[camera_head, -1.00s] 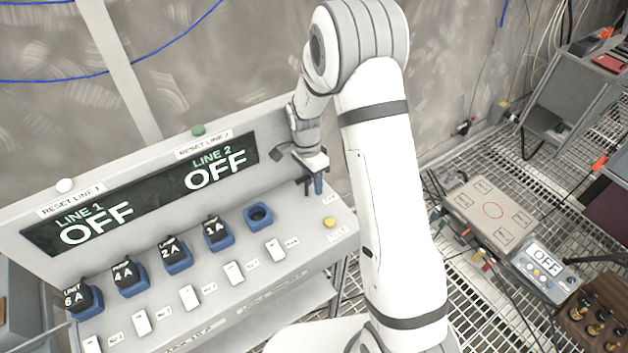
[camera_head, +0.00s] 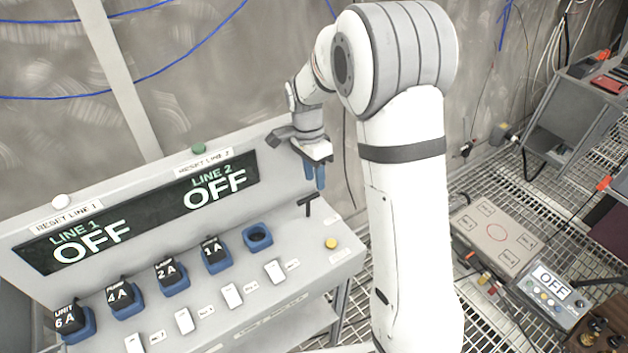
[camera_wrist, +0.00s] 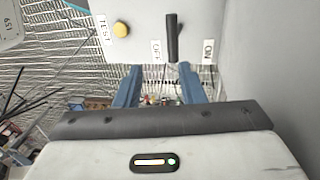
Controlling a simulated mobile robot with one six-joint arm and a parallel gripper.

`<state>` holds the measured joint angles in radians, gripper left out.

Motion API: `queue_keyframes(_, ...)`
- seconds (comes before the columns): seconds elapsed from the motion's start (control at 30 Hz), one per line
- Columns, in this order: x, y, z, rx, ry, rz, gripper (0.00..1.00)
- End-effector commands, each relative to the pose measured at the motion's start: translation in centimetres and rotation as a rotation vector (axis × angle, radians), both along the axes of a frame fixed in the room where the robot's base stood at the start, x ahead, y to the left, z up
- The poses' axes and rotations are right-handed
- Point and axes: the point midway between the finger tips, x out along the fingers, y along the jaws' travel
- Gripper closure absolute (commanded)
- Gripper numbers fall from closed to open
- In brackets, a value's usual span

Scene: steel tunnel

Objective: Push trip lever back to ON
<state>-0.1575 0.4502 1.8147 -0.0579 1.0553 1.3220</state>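The trip lever (camera_head: 308,204) is a small black T-shaped handle at the right end of the sloped grey panel. In the wrist view the lever (camera_wrist: 171,38) stands between an OFF label (camera_wrist: 157,51) on the left and an ON label (camera_wrist: 208,51) on the right, closer to OFF. My gripper (camera_head: 315,184) hangs just above the lever, apart from it in the head view. In the wrist view my gripper (camera_wrist: 159,67) has its two blue fingers spread with nothing between them. The displays (camera_head: 150,209) read LINE 1 OFF and LINE 2 OFF.
A yellow TEST button (camera_head: 331,243) sits close to the lever. Several black plugs in blue sockets line the panel, with an empty blue socket (camera_head: 257,238) at the right. Green (camera_head: 198,148) and white (camera_head: 61,201) reset buttons sit on the top edge.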

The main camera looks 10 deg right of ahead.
Motion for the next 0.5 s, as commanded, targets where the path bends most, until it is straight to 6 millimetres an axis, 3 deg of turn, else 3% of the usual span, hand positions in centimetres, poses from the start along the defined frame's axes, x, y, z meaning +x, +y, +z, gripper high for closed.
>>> queue_keyframes(0.13,0.0,0.0,0.0,0.0,0.0,0.0,0.65)
queue_keyframes(0.37,-0.8,-0.3,0.6,0.029,-0.041,-0.001,0.84)
queue_keyframes(0.5,-2.8,-0.9,2.1,0.09,-0.138,0.0,0.95)
